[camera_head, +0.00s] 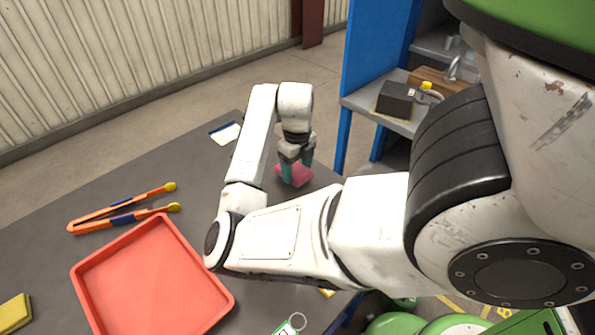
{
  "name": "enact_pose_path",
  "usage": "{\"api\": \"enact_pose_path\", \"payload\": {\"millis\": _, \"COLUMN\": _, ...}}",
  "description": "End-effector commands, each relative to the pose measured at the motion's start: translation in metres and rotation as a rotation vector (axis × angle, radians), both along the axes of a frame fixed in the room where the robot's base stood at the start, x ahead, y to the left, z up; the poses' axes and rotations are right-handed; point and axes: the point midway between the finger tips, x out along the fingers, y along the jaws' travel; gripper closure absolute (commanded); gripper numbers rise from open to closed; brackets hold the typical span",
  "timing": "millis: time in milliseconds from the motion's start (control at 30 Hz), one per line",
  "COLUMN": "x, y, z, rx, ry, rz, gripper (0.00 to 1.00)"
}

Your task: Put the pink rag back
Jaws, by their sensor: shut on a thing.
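The pink rag (294,176) is at the far right part of the dark table, near its edge. My gripper (296,172) points down over it with its teal fingers shut on the rag. The fingers and wrist hide part of the rag. I cannot tell whether the rag touches the tabletop or hangs just above it.
A red tray (152,280) and orange tongs (122,208) lie on the table (60,200) to the left. A yellow sponge (14,312) is at the lower left. A blue shelf unit (376,60) holding a dark block (395,99) stands beyond the table's right edge.

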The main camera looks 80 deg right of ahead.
Motion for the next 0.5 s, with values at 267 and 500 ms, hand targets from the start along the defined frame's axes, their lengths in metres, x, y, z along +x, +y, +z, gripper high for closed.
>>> {"api": "enact_pose_path", "payload": {"millis": 267, "x": -0.001, "y": 0.0, "z": -0.018, "rx": -0.001, "ry": 0.001, "rz": -0.001, "gripper": 0.55}}
{"api": "enact_pose_path", "payload": {"millis": 500, "x": -0.001, "y": 0.0, "z": -0.022, "rx": 0.001, "ry": 0.001, "rz": -0.001, "gripper": 0.55}}
